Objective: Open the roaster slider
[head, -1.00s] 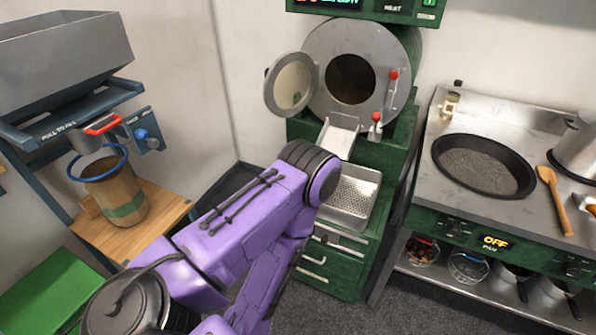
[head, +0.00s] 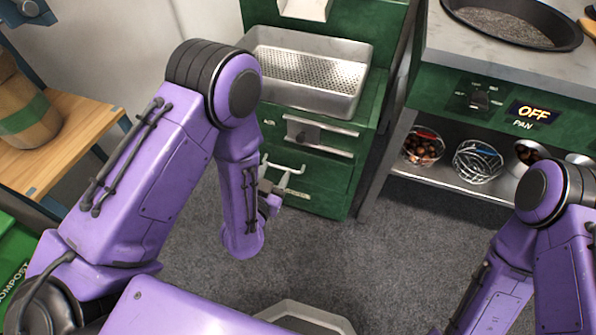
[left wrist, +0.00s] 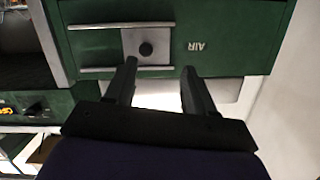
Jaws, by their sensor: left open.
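The roaster slider (head: 292,129) is a small metal plate with a dark knob, set between two horizontal metal rails on the green roaster front. In the left wrist view the slider (left wrist: 133,42) appears upside down, its knob just beyond the fingertips and nearer the left finger. My left gripper (left wrist: 160,68) is open and empty, pointing at the panel. In the head view my left gripper (head: 284,187) is small and partly hidden by my forearm, low in front of the roaster. I cannot tell its exact distance. My right arm shows at lower right; its gripper is out of view.
A perforated metal tray (head: 355,100) sits above the slider. A drawer handle (head: 295,193) is below it. The stove (head: 480,95) stands to the right, with bowls (head: 422,148) on its lower shelf. The grey floor (head: 390,260) in front is clear.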

